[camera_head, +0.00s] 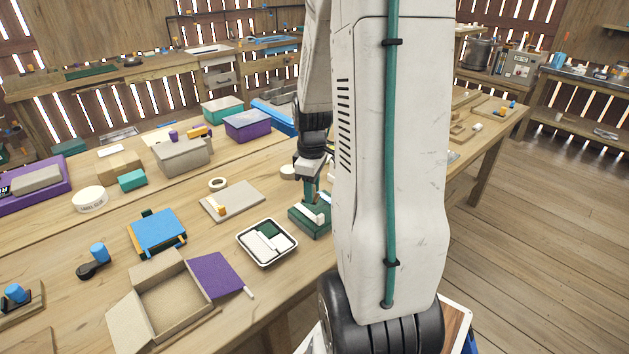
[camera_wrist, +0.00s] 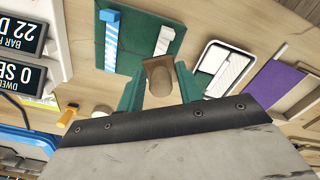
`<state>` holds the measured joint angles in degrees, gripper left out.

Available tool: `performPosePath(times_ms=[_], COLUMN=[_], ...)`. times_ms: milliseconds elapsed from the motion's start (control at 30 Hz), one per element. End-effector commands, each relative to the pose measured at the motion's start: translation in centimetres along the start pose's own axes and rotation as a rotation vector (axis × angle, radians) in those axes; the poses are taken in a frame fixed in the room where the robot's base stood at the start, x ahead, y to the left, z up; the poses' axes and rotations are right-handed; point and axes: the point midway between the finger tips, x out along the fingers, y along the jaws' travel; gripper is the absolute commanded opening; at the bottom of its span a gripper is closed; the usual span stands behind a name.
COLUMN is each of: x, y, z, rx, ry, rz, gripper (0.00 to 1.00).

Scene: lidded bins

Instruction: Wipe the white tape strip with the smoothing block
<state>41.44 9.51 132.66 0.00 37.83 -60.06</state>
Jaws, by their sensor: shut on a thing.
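My gripper (camera_wrist: 157,88) is shut on a brown block with a rounded face, which I take for the smoothing block (camera_wrist: 157,76). The block sits between its two green fingers. A dark green board lies beyond the fingers in the wrist view (camera_wrist: 142,57) and under my gripper (camera_head: 311,190) in the head view (camera_head: 322,232). A white tape strip (camera_wrist: 164,39) runs along the board, its near end close to the block. A strip with a blue end (camera_wrist: 111,45) lies left of it. I cannot tell whether the block touches the board. In the head view my arm hides part of the board.
A white-rimmed tray (camera_head: 243,249) with white and green pieces lies left of the board. A beige board (camera_head: 240,199) and lidded bins, one purple (camera_head: 247,126), are farther back.

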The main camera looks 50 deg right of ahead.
Motion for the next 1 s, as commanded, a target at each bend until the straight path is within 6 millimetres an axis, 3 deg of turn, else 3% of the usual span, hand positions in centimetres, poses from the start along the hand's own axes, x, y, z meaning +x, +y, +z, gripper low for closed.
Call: performPosePath(times_ms=[267, 800, 933, 1000], x=[-2.0, -2.1, -2.2, -2.5], y=[-0.2, -0.2, -0.1, -0.2], z=[-0.2, -0.2, -1.7, -3.8], rx=[-0.004, -0.004, -0.006, -0.009], ry=[0.000, 0.000, 0.000, 0.000], rz=[0.001, 0.000, 0.000, 0.000], gripper=[0.14, 0.14, 0.14, 0.14])
